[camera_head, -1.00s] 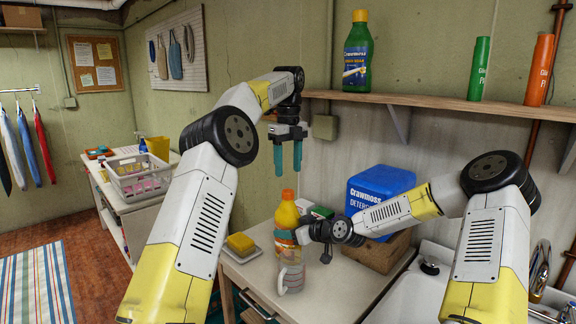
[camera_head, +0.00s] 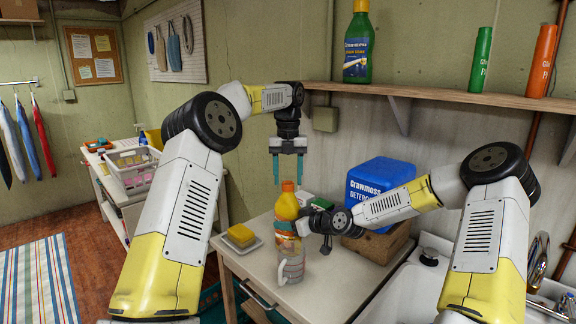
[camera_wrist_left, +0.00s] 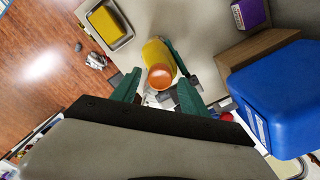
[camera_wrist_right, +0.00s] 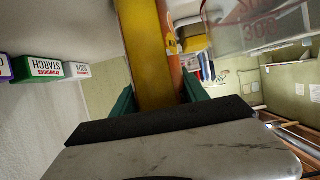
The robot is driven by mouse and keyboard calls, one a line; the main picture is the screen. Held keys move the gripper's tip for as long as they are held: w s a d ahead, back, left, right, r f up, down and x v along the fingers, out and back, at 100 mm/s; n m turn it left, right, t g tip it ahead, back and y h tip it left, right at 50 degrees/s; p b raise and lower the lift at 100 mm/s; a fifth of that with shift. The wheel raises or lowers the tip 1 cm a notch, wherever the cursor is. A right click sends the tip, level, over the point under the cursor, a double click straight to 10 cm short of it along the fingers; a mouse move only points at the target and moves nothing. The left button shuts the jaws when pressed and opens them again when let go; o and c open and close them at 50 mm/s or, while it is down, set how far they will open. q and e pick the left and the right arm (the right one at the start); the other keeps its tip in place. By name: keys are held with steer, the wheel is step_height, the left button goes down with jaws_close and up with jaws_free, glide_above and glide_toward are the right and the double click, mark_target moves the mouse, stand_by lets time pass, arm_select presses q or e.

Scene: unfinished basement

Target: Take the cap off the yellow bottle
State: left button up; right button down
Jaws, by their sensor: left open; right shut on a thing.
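The yellow bottle (camera_head: 287,209) stands upright on the worktable with its orange cap (camera_head: 288,186) on. My right gripper (camera_head: 291,229) is shut on the bottle's body from the right; the right wrist view shows the yellow bottle (camera_wrist_right: 150,50) between its fingers. My left gripper (camera_head: 288,178) points straight down above the bottle, open, its fingertips at about the height of the cap's top. In the left wrist view, the orange cap (camera_wrist_left: 160,77) lies between the open fingers, with gaps on both sides. I cannot tell how far the fingertips reach down beside it.
A clear measuring jug (camera_head: 291,264) stands just in front of the bottle. A yellow sponge (camera_head: 241,235) on a dish is to the left. A blue detergent box (camera_head: 378,180) on a wooden crate (camera_head: 375,245) stands to the right. A shelf (camera_head: 440,95) runs above.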

arm_select(q)
steer(key=shift+f, duration=0.8)
